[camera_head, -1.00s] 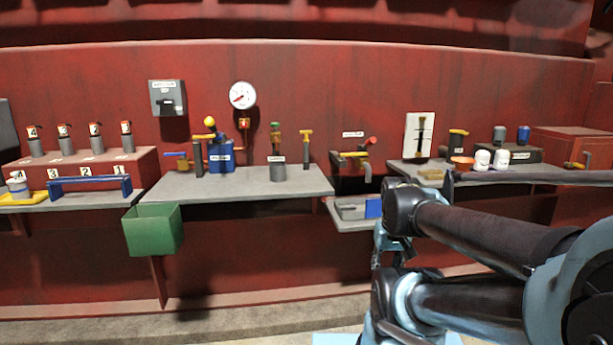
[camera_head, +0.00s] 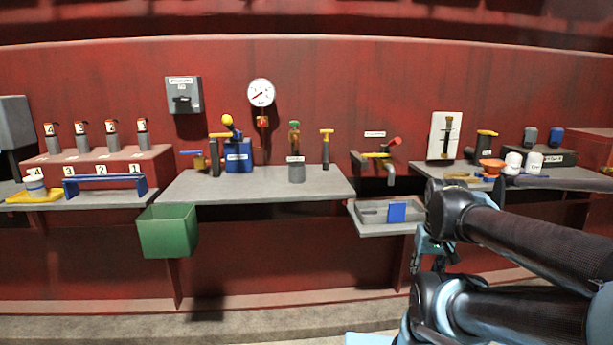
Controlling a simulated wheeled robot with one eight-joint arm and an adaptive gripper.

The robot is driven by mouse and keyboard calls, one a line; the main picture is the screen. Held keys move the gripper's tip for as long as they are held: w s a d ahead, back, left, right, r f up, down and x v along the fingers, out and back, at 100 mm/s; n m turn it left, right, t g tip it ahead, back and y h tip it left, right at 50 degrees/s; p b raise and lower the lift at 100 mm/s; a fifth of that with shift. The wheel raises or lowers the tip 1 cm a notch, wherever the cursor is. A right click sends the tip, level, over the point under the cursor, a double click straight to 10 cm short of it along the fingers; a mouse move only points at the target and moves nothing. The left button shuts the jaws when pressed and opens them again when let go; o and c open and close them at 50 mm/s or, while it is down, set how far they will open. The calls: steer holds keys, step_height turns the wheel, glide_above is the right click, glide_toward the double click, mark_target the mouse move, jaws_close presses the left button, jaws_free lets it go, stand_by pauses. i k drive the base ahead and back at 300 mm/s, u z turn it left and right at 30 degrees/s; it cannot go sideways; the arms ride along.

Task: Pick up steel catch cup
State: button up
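My arm, folded, fills the right side of the head view. My gripper cannot be made out there, so its place relative to the cup does not show.
The middle shelf (camera_head: 225,188) also bears a blue box (camera_head: 238,158) and a yellow-topped T-handle (camera_head: 326,150). A green bin (camera_head: 168,231) hangs at its front left. A lower tray (camera_head: 372,215) with a blue block (camera_head: 397,212) is to the right.

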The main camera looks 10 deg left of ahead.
mark_target(296, 170)
steer(key=i, duration=0.85)
steer(key=u, duration=0.1)
